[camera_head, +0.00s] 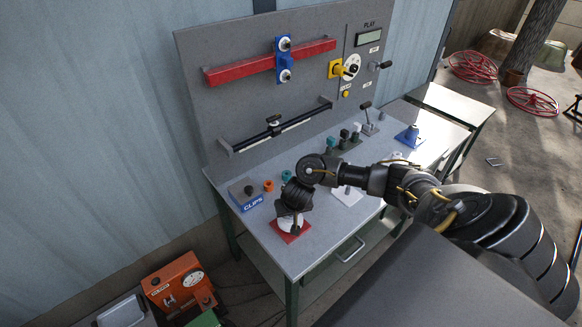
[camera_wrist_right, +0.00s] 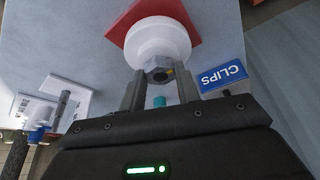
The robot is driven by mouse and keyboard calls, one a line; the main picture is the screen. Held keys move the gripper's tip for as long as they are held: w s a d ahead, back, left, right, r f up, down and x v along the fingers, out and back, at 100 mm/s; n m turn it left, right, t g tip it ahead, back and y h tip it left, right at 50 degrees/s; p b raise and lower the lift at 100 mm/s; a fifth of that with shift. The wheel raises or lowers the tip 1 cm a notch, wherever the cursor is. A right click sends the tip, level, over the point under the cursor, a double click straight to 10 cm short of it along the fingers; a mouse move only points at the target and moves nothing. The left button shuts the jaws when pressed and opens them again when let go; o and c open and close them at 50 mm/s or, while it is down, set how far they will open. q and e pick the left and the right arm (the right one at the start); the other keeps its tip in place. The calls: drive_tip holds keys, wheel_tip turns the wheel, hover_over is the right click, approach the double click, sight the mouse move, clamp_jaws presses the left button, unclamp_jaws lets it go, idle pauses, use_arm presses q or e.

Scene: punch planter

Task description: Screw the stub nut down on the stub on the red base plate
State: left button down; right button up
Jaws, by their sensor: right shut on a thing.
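The red base plate (camera_head: 287,238) lies at the near left corner of the bench, with a white round part (camera_head: 285,222) on it. Both show at the top of the right wrist view, the plate (camera_wrist_right: 197,14) behind the white part (camera_wrist_right: 158,38). A grey metal hex nut (camera_wrist_right: 159,68), the stub nut, sits at the end of the white part. My right gripper (camera_head: 293,218) reaches down over the plate; in its wrist view its fingers (camera_wrist_right: 160,80) are shut on the nut, one on each side. The stub itself cannot be made out. My left gripper is in neither view.
A blue CLIPS box (camera_head: 246,195) stands left of the plate. An orange ring (camera_head: 268,185) and a teal ring (camera_head: 287,175) lie behind. A grey panel (camera_head: 225,110) with a red bar (camera_head: 240,71) rises at the bench's back. The bench edge is close in front.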

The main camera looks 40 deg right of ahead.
drive_tip(key=shift+w+r, duration=0.15)
drive_tip(key=o, duration=1.4)
